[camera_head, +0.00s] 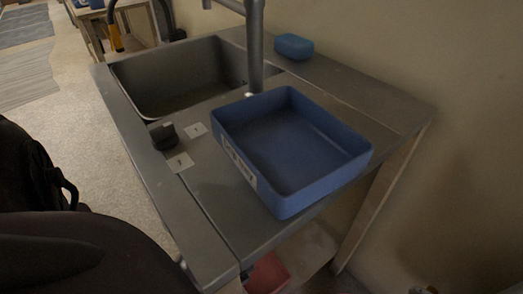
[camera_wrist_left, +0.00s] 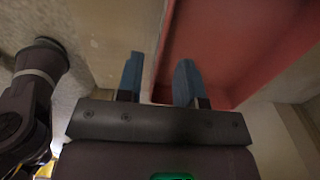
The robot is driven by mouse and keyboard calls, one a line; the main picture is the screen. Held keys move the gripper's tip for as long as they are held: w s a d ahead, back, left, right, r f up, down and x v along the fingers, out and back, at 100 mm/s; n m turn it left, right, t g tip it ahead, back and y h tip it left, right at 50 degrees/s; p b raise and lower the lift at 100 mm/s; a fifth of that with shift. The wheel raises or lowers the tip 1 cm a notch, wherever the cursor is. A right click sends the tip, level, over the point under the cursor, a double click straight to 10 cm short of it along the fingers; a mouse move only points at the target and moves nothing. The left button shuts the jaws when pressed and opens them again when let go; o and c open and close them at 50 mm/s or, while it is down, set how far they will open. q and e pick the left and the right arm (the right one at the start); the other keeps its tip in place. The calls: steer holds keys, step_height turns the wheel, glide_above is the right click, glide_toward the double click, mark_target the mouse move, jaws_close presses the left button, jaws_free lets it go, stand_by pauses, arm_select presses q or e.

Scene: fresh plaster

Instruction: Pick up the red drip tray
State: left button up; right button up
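The red drip tray (camera_head: 267,275) shows in the head view as a small red patch low under the counter, mostly hidden by the counter above it. In the left wrist view the red tray (camera_wrist_left: 235,40) fills the upper right, with its near wall running down between the fingers. My left gripper (camera_wrist_left: 160,62) is open, one blue fingertip on each side of that wall in the picture. Whether the fingers touch the wall is not clear. The left gripper is hidden in the head view. My right gripper is in neither view.
A metal counter (camera_head: 198,205) with a sink (camera_head: 175,78) and tap stands over the red tray. A blue tray (camera_head: 290,150), a blue block (camera_head: 293,46) and a small dark object (camera_head: 163,136) are on it. A counter leg (camera_head: 383,200) stands at right.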

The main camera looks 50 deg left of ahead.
arm_select(q)
steer(key=shift+f, duration=0.35)
steer(key=f+b, duration=0.1)
steer(key=f, duration=0.1)
steer(key=f+b, duration=0.1)
steer(key=f, duration=0.1)
steer(key=shift+s+d+b, duration=0.1)
steer(key=shift+s+b, duration=0.2)
steer(key=shift+f, duration=0.25)
steer(key=shift+w+f, duration=0.1)
steer(key=shift+w, duration=0.2)
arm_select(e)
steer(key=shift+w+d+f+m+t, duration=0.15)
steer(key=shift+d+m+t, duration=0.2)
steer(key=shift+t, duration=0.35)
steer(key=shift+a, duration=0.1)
arm_select(q)
jaws_close()
